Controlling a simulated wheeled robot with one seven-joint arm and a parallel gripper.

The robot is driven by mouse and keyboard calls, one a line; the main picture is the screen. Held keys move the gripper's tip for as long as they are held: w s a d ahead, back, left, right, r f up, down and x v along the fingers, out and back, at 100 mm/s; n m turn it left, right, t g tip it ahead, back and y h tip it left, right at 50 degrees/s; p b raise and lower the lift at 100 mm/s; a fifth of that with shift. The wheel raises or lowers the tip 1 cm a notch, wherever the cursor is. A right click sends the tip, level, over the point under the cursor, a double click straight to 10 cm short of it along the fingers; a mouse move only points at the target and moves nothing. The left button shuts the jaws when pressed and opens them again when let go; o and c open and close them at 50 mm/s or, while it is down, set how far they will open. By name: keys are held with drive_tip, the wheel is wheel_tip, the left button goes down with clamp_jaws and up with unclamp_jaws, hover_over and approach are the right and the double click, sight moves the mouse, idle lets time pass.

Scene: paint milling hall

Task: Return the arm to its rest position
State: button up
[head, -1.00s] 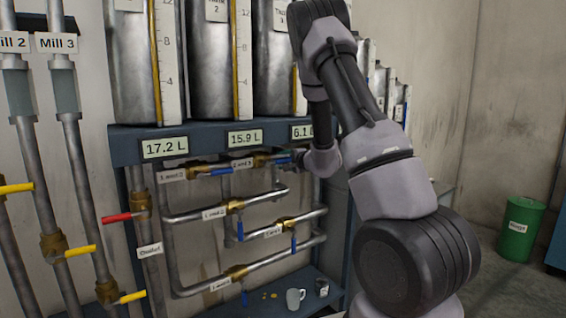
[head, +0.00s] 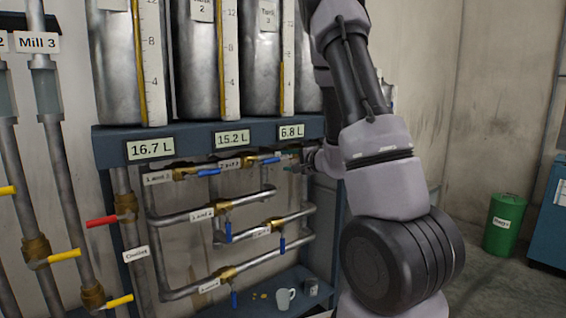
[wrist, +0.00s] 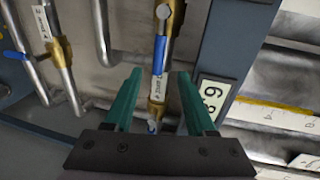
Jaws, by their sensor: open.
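My arm rises at the right of the head view and bends down behind itself to the pipes. My gripper (head: 292,168) is small there, close to the upper pipe's right end under the third tank. In the wrist view its two green fingers (wrist: 157,78) stand apart with nothing clamped. A blue valve handle (wrist: 159,55) on a brass valve lies in line between the fingers, seen beyond them. Whether the fingers touch it cannot be told. In the head view a blue handle (head: 265,160) lies along the upper pipe by the label "2 and 3".
Tanks stand on a blue frame (head: 110,138) with displays reading 16.7 L, 15.2 L and 6.8 L. Other blue-handled valves (head: 228,232) sit on lower pipes. A mug (head: 285,298) stands on the low shelf. A green bin (head: 503,225) stands on the floor at right.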

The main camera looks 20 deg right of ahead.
idle(0.4)
drive_tip(key=s+a+r+n+g+y, duration=0.65)
drive_tip(key=s+a+r, duration=0.35)
drive_tip(key=s+a, duration=0.4)
drive_tip(key=s+r+n+g+h, duration=0.2)
drive_tip(key=s+n+g+h, duration=0.15)
drive_tip(key=s, duration=0.95)
drive_tip(key=s+d+r+t+h, duration=0.2)
drive_tip(key=s+d+h, duration=0.1)
drive_tip(key=d+h, duration=0.2)
drive_tip(key=shift+s+d+r+h, duration=0.25)
drive_tip(key=shift+s+d+h, duration=0.05)
drive_tip(key=shift+s+h, duration=0.1)
